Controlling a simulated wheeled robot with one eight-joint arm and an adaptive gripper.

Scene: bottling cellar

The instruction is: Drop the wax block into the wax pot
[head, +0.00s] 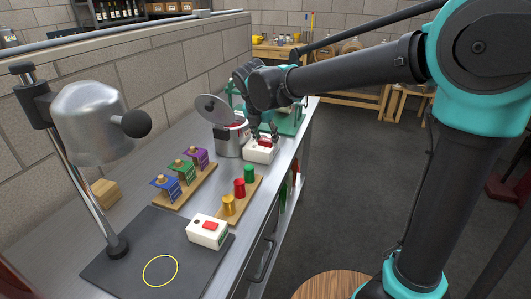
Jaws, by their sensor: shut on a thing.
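My gripper (263,137) points down over a white box (258,155), to the right of the wax pot. It is shut on a small red block (264,143), which I take to be the wax block. The block is small in view and partly hidden by the fingers; I cannot tell whether it still touches the white box. The wax pot (228,146) is a grey metal pot with its round lid (212,108) tilted open. Some red shows at its mouth, but its inside is mostly hidden.
Nearer on the bench (172,222) are a rack (190,187) of blue, green and purple pieces, a board (243,201) with gold, red and green caps, and another white box (205,234) with a red top. A silver-headed stand (88,122) rises at left. Green equipment (288,121) stands behind my gripper.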

